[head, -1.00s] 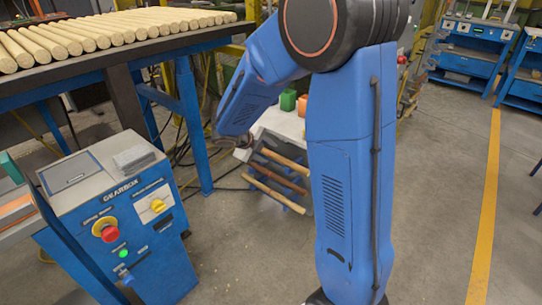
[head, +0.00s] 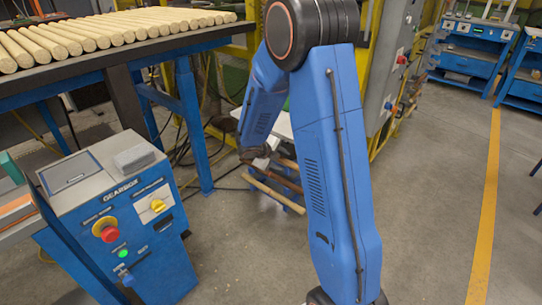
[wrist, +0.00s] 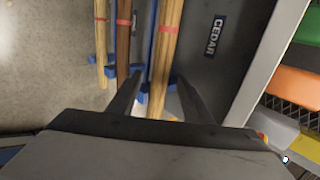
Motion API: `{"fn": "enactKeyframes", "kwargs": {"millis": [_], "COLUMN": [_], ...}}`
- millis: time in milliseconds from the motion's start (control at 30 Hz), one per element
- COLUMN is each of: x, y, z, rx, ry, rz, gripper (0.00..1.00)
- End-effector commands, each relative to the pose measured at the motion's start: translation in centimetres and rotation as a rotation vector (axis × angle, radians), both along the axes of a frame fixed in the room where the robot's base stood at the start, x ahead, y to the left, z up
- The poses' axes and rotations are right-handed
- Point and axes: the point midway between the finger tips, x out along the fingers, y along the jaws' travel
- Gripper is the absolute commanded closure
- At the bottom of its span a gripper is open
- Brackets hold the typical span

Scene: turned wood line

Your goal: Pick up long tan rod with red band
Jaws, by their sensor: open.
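Three rods with red bands lie side by side in the wrist view: a tan rod (wrist: 167,40) at right, a dark brown rod (wrist: 123,45) in the middle and a tan rod (wrist: 101,45) at left. Blue supports hold them. I cannot tell which tan rod is longer. My gripper (wrist: 158,84) is open, with the right tan rod running between its fingers, not gripped. In the head view my gripper (head: 254,153) is at the rack, and a tan rod (head: 266,191) shows at the front. My arm hides part of the rack.
A dark panel labelled CEDAR (wrist: 214,38) stands close beside the right tan rod. Orange (wrist: 296,88) and green (wrist: 287,55) items lie further right. In the head view, the gearbox control box (head: 125,215) stands left of the rack. Open floor lies at right.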

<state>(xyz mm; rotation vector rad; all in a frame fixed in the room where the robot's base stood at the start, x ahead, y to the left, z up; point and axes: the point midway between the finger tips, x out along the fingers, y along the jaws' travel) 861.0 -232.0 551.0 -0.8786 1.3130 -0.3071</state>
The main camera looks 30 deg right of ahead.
Motion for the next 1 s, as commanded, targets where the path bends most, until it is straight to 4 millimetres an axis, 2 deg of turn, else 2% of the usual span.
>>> {"fn": "enactKeyframes", "kwargs": {"millis": [100,367,567,867,1000], "x": [0.24,0.32,0.32,0.31,0.09], "y": [-0.65,-0.75,-0.75,-0.67,-0.07], "z": [-0.69,-0.81,-0.8,-0.69,-0.03], "rx": [0.001,0.001,0.001,0.001,0.0], "ry": [0.0,-0.001,-0.001,-0.001,-0.002], "rz": [-0.001,0.0,0.0,0.0,0.001], "gripper": [0.55,0.55,1.0,1.0,1.0]}}
